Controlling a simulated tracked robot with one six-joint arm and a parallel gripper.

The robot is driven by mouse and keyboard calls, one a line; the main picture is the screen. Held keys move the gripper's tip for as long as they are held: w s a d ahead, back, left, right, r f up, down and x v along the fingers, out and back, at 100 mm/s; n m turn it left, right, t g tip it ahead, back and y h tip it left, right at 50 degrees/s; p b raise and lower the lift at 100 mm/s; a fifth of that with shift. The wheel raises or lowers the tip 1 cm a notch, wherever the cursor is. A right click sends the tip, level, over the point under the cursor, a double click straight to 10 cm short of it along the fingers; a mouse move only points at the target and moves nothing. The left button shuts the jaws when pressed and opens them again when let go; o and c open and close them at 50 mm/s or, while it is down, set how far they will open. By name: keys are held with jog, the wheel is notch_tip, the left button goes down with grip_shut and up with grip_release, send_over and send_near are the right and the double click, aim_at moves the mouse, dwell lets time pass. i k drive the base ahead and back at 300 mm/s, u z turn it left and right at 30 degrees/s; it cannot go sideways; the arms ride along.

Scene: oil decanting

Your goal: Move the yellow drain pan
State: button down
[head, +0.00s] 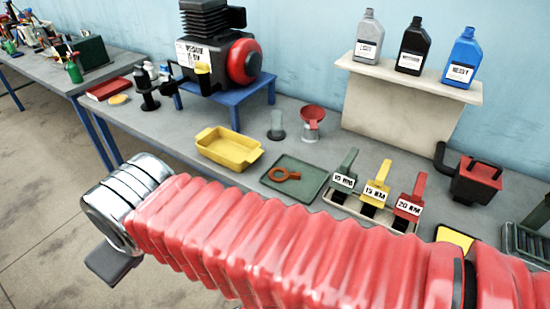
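The yellow drain pan (222,158) stands on the grey workbench, left of a green tray (305,165) and in front of the blue stand under the motor. It is upright, and no contents show inside it. My red bellows-covered arm crosses the foreground. My gripper (109,264) hangs beyond the silver collar at the lower left, off the bench's front edge and apart from the pan. Only a dark part of it shows; its fingertips cannot be told apart.
An orange ring-shaped tool (284,174) lies in the green tray. A red funnel (312,115) and grey cup (277,127) stand behind. Three labelled handled tools (376,183) stand right. The motor (215,50) sits on its blue stand (225,97). Bottles (411,48) line a shelf.

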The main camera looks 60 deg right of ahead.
aim_at(235, 151)
jog(key=z, duration=0.85)
jog(key=i, duration=1)
jog(key=u, duration=0.05)
